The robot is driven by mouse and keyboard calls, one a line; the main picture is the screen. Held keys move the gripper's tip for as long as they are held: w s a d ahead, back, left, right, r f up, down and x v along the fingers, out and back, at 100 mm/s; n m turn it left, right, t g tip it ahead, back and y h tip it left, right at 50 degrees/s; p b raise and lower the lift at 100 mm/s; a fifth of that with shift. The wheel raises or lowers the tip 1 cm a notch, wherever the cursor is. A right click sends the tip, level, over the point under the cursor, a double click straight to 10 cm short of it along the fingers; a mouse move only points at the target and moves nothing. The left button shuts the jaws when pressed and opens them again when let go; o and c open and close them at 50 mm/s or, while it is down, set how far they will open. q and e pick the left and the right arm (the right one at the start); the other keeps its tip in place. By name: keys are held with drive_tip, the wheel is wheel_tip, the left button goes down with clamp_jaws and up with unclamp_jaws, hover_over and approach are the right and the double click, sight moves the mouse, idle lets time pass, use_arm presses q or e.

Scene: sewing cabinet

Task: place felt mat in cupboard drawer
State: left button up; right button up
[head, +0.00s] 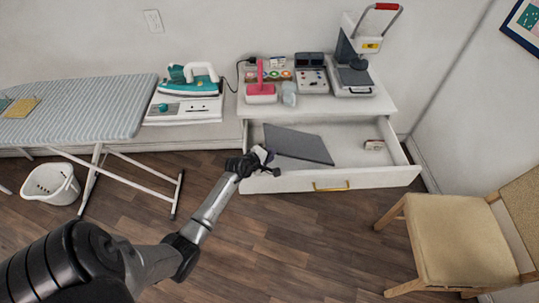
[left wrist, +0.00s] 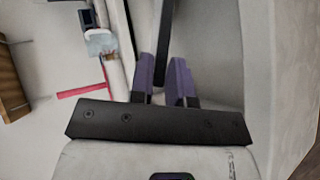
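The felt mat (head: 298,145) is a thin dark grey rectangle within the open cupboard drawer (head: 345,178), toward its left side. Whether it rests fully on the drawer floor cannot be told. My left gripper (head: 263,155) is at the drawer's front left, at the mat's near left corner. In the left wrist view, the purple fingers of my left gripper (left wrist: 163,78) are close together with the mat's dark edge (left wrist: 163,35) between them. They appear shut on it. My right gripper is not in view.
A small box (head: 374,145) lies at the drawer's right. The cabinet top (head: 385,103) holds a heat press (head: 352,75) and sewing items. An ironing board (head: 85,108) stands left, above a white basket (head: 50,184). A chair (head: 455,240) stands right. Floor before the drawer is clear.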

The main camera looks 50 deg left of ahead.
use_arm(q)
drive_tip(key=o, duration=0.4)
drive_tip(key=shift+s, duration=0.1)
